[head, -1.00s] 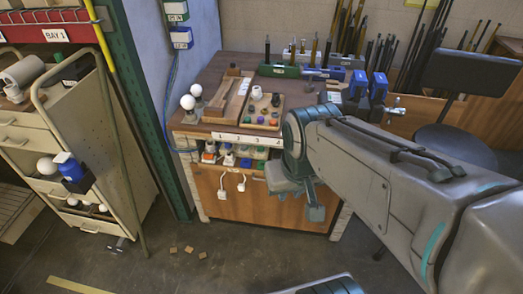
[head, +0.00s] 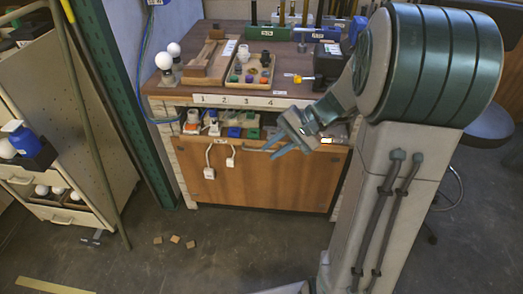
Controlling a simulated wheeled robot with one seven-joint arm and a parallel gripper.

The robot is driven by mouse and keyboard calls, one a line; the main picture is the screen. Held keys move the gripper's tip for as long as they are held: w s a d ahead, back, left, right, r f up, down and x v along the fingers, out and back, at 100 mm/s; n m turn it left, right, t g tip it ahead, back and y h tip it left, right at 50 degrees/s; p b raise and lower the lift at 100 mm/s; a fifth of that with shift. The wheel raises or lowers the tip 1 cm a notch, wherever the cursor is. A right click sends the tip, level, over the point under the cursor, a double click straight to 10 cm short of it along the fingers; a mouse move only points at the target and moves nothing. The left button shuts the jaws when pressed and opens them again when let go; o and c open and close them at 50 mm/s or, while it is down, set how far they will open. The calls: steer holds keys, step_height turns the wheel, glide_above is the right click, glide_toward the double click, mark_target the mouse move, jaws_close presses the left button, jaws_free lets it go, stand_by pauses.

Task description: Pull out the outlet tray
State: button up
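The outlet tray (head: 262,146) sits under the workbench top, behind the strip numbered 1 to 4, with its wooden front below. It holds several white, blue and green outlets (head: 234,132). Two white plugs (head: 209,173) hang on cords over the wooden front. My gripper (head: 275,139) is in front of the tray's right part, fingers spread and pointing left, with nothing visible between them. It hides part of the tray's right side. I cannot tell whether it touches the tray edge.
The bench top (head: 290,85) carries two white bulbs (head: 168,55), a parts tray (head: 250,70) and a black box (head: 328,65).

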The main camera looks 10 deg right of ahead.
steer(key=w+d+f+m+t+y+b, duration=0.1)
steer(key=w+d+f+m+t+b, duration=0.1)
steer(key=w+d+f+b, duration=0.3)
steer(key=w+d+f+m+t+y+b, duration=0.1)
steer(key=w+f+m+t+y+b, duration=0.15)
steer(key=f, duration=0.45)
steer(key=m+t+b, duration=0.2)
steer(key=t+b, duration=0.2)
glide_toward(270, 151)
steer(key=shift+g, duration=0.25)
steer(key=b+x, duration=0.3)
steer(key=x, duration=0.8)
steer(key=shift+w+a+r, duration=0.1)
steer(key=shift+w, duration=0.15)
jaws_close()
